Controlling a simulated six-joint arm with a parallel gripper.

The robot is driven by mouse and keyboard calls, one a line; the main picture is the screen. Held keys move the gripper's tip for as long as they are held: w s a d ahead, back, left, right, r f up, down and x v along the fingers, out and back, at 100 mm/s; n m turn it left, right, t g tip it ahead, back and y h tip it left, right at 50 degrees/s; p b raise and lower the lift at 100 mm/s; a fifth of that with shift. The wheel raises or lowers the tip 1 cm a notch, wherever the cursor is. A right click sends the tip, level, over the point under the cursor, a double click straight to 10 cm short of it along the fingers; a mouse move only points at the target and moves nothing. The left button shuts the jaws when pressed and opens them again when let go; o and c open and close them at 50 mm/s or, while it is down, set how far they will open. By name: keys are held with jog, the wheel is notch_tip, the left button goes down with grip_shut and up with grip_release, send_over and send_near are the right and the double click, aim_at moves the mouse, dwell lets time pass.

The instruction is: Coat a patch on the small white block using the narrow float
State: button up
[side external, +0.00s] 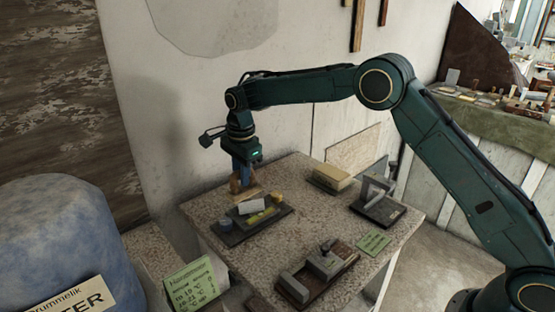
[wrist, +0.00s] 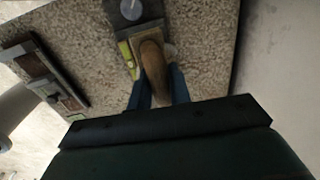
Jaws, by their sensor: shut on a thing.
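My gripper (side external: 238,182) points down over the far left part of the stone-topped table. Its blue fingers, seen in the wrist view (wrist: 160,90), are shut on the brown wooden handle (wrist: 153,62) of a float. The float's tan lower part (side external: 249,193) shows below the fingers in the side view. The small white block (side external: 251,206) is on a dark tray (side external: 232,238), just in front of the float. In the wrist view the handle hides much of what lies beneath it. I cannot tell whether the float touches anything.
The tray also holds a yellow-green strip (side external: 262,215) and a grey-blue round pot (side external: 225,225). Stacked pale slabs (side external: 332,177), a grey frame on a dark base (side external: 378,207) and a dark board with grey blocks (side external: 318,272) stand to the right. A wall rises behind the table.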

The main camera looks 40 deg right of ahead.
jog(key=shift+f, duration=0.55)
jog(key=shift+a, duration=0.1)
jog(key=shift+a+r, duration=0.1)
jog(key=shift+a, duration=0.35)
dwell(0.3)
jog(key=shift+a, duration=0.55)
jog(key=shift+d, duration=0.1)
jog(key=shift+d, duration=1)
